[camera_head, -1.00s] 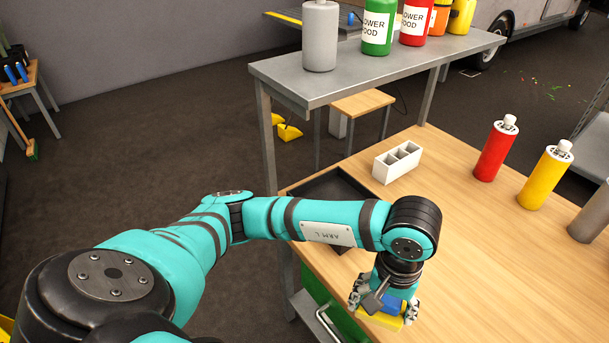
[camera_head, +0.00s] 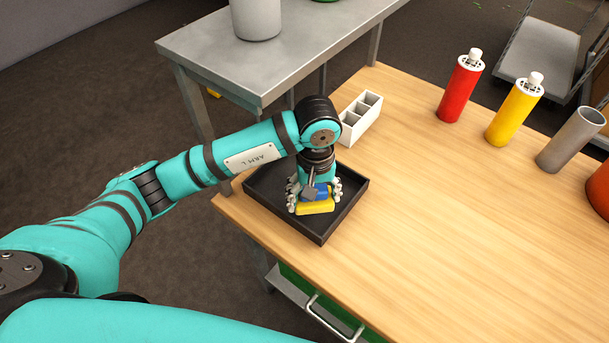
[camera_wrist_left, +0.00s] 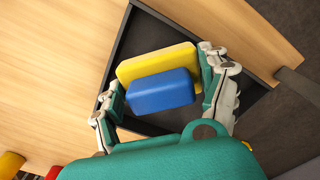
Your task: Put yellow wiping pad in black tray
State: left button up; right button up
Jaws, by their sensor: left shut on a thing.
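The yellow wiping pad (camera_head: 316,207) has a blue grip block (camera_head: 321,191) on top. My left gripper (camera_head: 314,196) is shut on it and holds it over the black tray (camera_head: 324,229), within the rim as seen from the head. In the left wrist view the yellow pad (camera_wrist_left: 158,62) and the blue block (camera_wrist_left: 160,92) sit between the two fingers (camera_wrist_left: 165,90), with the tray (camera_wrist_left: 147,28) beneath. I cannot tell whether the pad touches the tray floor. My arm hides part of the tray's far side. My right gripper is not in view.
The tray lies at the left corner of the wooden table (camera_head: 430,200). A white divided holder (camera_head: 360,118) stands just behind it. A red bottle (camera_head: 461,88), a yellow bottle (camera_head: 514,110) and a grey cylinder (camera_head: 571,140) stand farther right. A grey metal shelf (camera_head: 300,50) is behind. The table's middle is clear.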

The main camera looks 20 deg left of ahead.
pick_arm(q)
jog(key=w+a, duration=0.2)
jog(key=w, duration=0.1)
jog(key=w+a+p, duration=0.1)
jog(key=shift+w+f, duration=0.25)
jog(key=shift+w, duration=0.15)
jog(key=shift+w+a, duration=0.25)
jog(key=shift+w, duration=0.25)
notch_tip(320, 180, down, 4)
jog(key=shift+w+a+r+p, duration=0.15)
jog(key=shift+p, duration=0.5)
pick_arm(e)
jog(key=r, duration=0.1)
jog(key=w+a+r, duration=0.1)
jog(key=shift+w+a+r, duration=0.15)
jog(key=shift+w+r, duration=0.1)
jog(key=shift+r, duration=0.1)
pick_arm(q)
jog(key=shift+f+b, duration=0.2)
jog(key=shift+b, duration=0.1)
jog(key=o, duration=1.1)
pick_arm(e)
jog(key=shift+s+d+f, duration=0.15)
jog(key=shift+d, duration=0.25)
